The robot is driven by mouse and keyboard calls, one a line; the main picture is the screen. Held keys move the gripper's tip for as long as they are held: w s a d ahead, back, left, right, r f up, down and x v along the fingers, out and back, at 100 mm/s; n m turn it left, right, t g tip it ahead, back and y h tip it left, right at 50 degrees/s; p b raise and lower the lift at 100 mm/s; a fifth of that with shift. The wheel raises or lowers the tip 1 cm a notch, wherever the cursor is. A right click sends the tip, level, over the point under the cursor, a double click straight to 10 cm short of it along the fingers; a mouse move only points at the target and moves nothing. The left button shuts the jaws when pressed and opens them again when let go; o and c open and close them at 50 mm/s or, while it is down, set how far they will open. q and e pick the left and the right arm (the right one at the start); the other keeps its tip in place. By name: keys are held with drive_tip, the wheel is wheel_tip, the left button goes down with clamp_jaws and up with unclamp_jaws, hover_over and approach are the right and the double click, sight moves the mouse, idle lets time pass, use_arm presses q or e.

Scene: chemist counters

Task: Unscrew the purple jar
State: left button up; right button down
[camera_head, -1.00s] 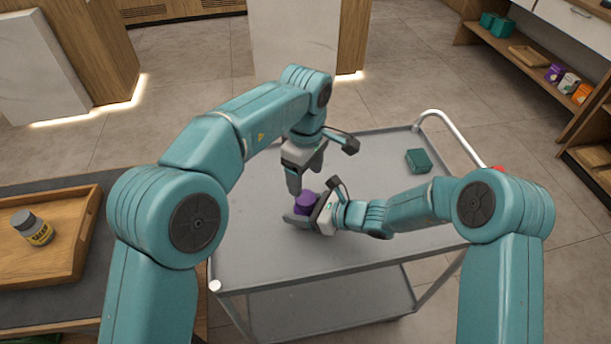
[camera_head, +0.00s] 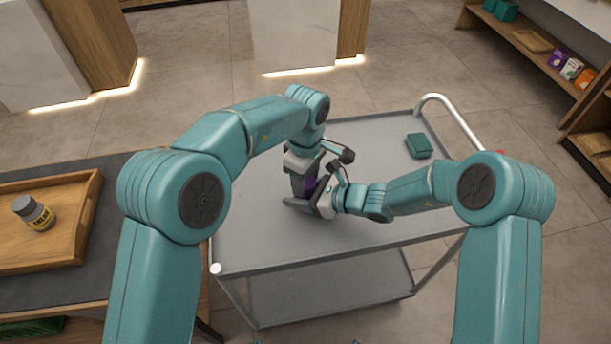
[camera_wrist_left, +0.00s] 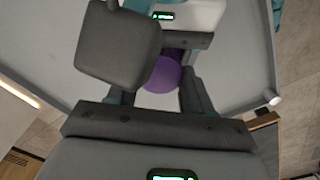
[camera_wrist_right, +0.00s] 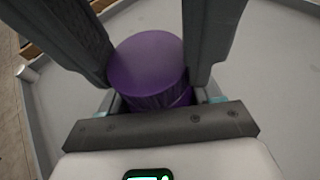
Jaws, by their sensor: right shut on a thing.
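The purple jar (camera_head: 309,184) stands over the grey trolley top and is mostly hidden by my grippers in the head view. My right gripper (camera_head: 304,203) comes in from the right, low, and is shut on the jar. My left gripper (camera_head: 303,192) points down from above, its fingers around the top of the jar. The left wrist view shows the purple jar (camera_wrist_left: 163,78) between the left fingers, partly covered by a dark block. The right wrist view shows the jar's round purple lid (camera_wrist_right: 147,60) between dark fingers. The left gripper looks open, not closed on the lid.
A dark green box (camera_head: 418,146) lies on the trolley top (camera_head: 270,250) at the right. A wooden tray (camera_head: 80,222) with a yellow-labelled jar (camera_head: 33,212) is on the counter at left. A shelf at upper right holds several small boxes. Most of the trolley top is clear.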

use_arm(q)
drive_tip(key=shift+n, duration=1.8)
drive_tip(key=o, duration=1.2)
drive_tip(key=shift+c, duration=0.2)
